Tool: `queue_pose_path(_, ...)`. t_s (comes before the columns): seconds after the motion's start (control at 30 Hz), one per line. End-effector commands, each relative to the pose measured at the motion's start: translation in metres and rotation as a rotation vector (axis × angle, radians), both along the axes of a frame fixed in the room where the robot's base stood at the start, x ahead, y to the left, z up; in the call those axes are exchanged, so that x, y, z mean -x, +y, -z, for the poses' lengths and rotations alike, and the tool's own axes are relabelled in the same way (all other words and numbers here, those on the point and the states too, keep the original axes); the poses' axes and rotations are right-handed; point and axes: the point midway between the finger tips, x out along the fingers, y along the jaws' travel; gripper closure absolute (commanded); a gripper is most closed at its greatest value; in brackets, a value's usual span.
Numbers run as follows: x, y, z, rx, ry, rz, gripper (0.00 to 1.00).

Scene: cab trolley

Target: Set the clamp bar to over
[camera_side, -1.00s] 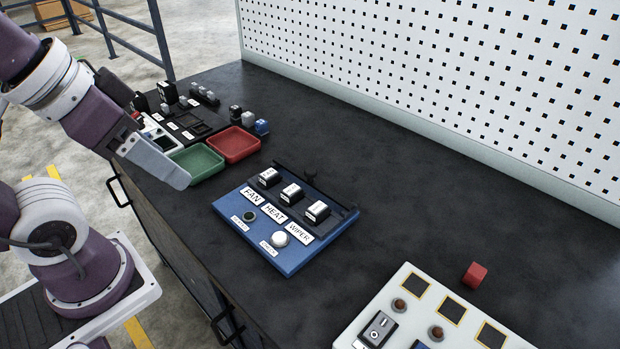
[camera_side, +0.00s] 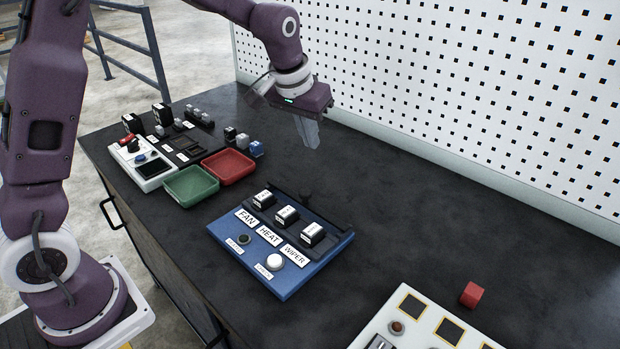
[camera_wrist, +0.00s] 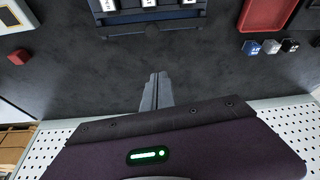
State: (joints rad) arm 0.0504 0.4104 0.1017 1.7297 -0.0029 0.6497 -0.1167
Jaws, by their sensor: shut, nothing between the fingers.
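A blue panel (camera_side: 252,268) labelled FAN, HEAT and WIPER lies on the dark bench, with three black-and-white blocks seated in a row. The panel's back edge (camera_wrist: 152,29) shows at the top of the wrist view. My gripper (camera_side: 311,145) is shut and empty, pointing down above the bench behind the panel, apart from the bar. Its fingers (camera_wrist: 156,82) are together in the wrist view.
A green tray (camera_side: 191,197) and red tray (camera_side: 228,180) stand left of the panel, with small blocks and a white device (camera_side: 142,177) beyond. A red cube (camera_side: 472,295) and white panel (camera_side: 378,318) are at right. A pegboard (camera_side: 480,90) closes the back.

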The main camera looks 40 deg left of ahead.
Motion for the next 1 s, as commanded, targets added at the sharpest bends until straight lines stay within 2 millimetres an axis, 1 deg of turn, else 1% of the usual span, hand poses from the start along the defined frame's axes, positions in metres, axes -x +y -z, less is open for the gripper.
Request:
queue_pose_path(0.03, -0.004, 0.000, 0.004, -0.001, 0.003, -0.002, 1.00)
queue_pose_path(0.1, -0.006, 0.000, 0.007, -0.002, 0.004, -0.002, 1.00)
queue_pose_path(0.37, -0.005, 0.001, 0.007, -0.002, 0.004, -0.002, 1.00)
queue_pose_path(0.47, -0.008, 0.001, 0.014, -0.002, 0.006, -0.002, 1.00)
queue_pose_path(0.57, -0.013, 0.002, 0.031, -0.002, 0.007, -0.002, 1.00)
queue_pose_path(0.9, -0.038, 0.006, 0.101, -0.002, 0.008, -0.003, 1.00)
queue_pose_path(0.93, -0.036, 0.006, 0.103, -0.001, 0.006, -0.003, 1.00)
queue_pose_path(1.0, -0.022, 0.003, 0.103, -0.002, 0.005, -0.001, 1.00)
